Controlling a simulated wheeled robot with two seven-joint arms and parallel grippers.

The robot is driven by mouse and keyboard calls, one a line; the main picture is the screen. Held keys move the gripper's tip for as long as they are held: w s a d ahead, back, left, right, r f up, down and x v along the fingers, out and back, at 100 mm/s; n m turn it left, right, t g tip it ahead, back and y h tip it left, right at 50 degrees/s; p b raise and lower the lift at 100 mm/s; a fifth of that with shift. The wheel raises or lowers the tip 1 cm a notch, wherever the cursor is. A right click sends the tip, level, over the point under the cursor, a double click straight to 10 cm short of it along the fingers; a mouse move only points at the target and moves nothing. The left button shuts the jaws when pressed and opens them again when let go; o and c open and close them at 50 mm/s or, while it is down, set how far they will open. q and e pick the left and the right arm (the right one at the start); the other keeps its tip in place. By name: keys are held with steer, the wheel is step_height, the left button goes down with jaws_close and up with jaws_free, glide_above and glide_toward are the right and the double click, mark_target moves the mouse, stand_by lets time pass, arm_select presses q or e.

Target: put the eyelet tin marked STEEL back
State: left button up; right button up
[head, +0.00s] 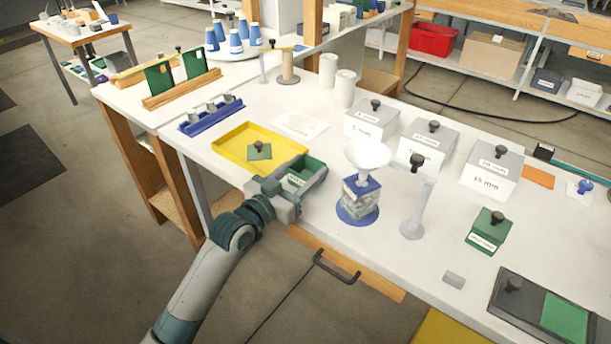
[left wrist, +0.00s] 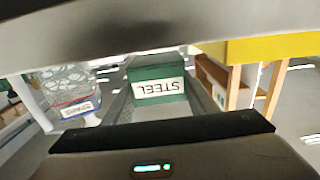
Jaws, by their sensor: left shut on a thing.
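My left gripper (head: 296,182) is shut on a green tin (head: 304,171), low over the bench just right of the yellow tray. In the left wrist view the tin (left wrist: 158,74) sits between the two fingers, its white label reading STEEL upside down. Whether the tin touches the bench is not clear. A flat green square piece with a dark knob (head: 259,152) lies in the yellow tray (head: 236,161). A second green tin (head: 487,232), with a dark knob and a label too small to read, stands at the right. My right gripper is not in view.
A hopper on a blue round base (head: 357,214) stands close right of my gripper, with a grey post (head: 414,217) beyond. Grey labelled boxes (head: 490,172) line the back. A blue rack (head: 211,117) stands at the left. White bench is bare between the grey post and the second tin.

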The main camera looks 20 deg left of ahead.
arm_select(q)
steer(key=shift+f, duration=0.95)
steer(key=shift+f, duration=0.15)
steer(key=o, duration=1.2)
steer(key=shift+s+a, duration=0.2)
steer(key=shift+s, duration=0.3)
steer(key=b+v, duration=0.1)
steer(key=v, duration=1)
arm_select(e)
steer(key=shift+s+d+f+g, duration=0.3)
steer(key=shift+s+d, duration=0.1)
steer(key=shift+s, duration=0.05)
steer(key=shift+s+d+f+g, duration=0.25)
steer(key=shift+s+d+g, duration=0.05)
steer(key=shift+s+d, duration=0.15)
